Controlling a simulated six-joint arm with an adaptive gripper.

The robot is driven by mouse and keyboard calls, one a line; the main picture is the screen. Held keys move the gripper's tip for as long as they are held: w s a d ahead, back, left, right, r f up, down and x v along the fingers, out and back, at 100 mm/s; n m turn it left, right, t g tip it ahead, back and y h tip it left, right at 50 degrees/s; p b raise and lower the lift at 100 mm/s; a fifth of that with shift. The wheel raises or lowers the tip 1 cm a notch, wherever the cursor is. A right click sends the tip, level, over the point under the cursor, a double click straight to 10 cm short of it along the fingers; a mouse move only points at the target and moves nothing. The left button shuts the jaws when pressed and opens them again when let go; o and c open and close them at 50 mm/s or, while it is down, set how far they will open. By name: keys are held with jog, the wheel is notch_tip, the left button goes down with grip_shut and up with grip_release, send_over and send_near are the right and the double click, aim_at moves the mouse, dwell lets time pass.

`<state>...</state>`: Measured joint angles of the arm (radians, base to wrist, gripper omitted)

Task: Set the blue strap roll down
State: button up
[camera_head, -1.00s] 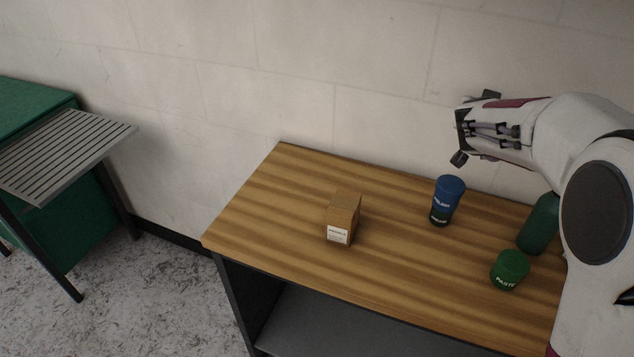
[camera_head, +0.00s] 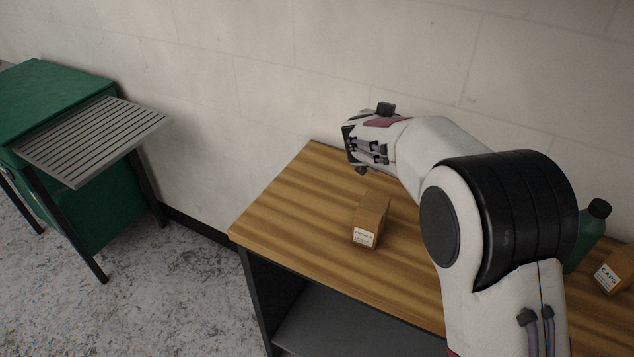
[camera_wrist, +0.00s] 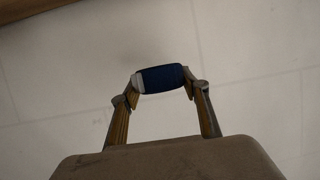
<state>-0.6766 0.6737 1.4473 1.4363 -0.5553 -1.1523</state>
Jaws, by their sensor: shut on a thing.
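The blue strap roll (camera_wrist: 161,78) is a small dark-blue cylinder with a pale end, held crosswise between the fingertips of my gripper (camera_wrist: 163,82) in the wrist view. The gripper is shut on it, and pale wall lies behind it. In the head view, my gripper (camera_head: 354,150) is raised above the back left part of the wooden table (camera_head: 290,215). The roll itself cannot be made out in the head view.
A brown box (camera_head: 370,220) with a white label stands on the table below my gripper. A green bottle (camera_head: 590,232) and a box marked CAPS (camera_head: 615,268) are at the right. A slatted grey shelf (camera_head: 92,140) on a green cabinet (camera_head: 50,100) stands left, across a floor gap.

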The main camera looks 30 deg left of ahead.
jog(key=s+a+f+y, duration=0.1)
jog(key=s+a, duration=0.3)
jog(key=a, duration=0.4)
jog(key=s+a+f+n, duration=0.1)
jog(key=s+a+f, duration=0.3)
jog(key=a, duration=0.3)
jog(key=shift+s+a+n+y, duration=0.2)
jog(key=shift+a+n+y, duration=0.1)
jog(key=shift+a+y, duration=0.1)
jog(key=shift+f, duration=0.25)
send_over(318, 181)
jog(key=shift+f, duration=3)
jog(key=shift+f, duration=0.15)
jog(key=shift+f, duration=1.75)
jog(key=shift+f, duration=0.65)
